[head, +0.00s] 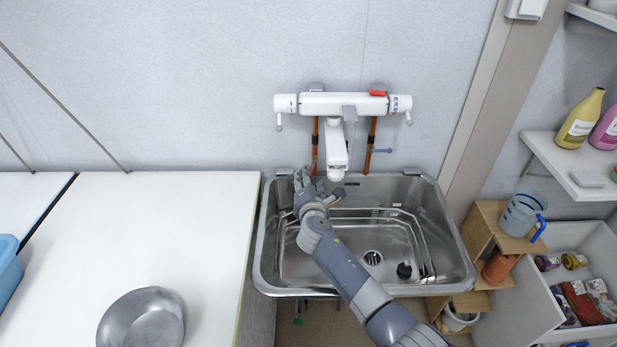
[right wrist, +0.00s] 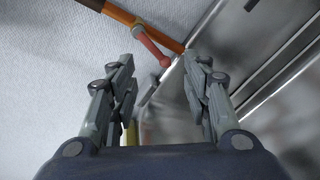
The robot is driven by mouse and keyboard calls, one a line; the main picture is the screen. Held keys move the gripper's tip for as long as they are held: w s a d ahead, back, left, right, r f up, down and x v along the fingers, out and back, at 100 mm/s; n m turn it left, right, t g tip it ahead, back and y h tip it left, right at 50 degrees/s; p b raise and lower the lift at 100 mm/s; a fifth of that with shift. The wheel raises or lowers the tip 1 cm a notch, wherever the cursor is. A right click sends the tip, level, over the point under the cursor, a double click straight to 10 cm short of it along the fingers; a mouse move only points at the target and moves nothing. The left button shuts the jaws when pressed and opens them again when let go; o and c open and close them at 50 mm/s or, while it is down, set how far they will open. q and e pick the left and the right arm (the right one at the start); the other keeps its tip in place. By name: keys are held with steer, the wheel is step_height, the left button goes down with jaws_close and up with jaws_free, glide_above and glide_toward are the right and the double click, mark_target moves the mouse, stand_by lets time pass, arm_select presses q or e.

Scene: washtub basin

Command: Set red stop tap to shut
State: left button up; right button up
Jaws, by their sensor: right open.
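The red stop tap (right wrist: 151,46) is a short red lever on the left copper-orange pipe (right wrist: 115,12). In the right wrist view it slants away from the pipe at an angle, its free end just beyond and between my fingertips. In the head view only a bit of red (head: 313,168) shows low on that pipe, by the fingers. My right gripper (head: 315,184) reaches over the sink's back left part. Its fingers (right wrist: 160,72) are open and empty, apart from the lever as far as I can tell. My left gripper is out of view.
A steel sink (head: 440,262) lies under the white wall mixer (head: 345,104) and its spout (head: 336,150). A blue lever (head: 381,150) sits on the right pipe. A white counter (head: 190,215) with a metal bowl (head: 142,320) is left. Shelves (head: 560,160) are right.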

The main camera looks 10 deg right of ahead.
mark_target(312, 168)
steer(key=shift+b+x, duration=0.55)
steer(key=shift+x, duration=1.55)
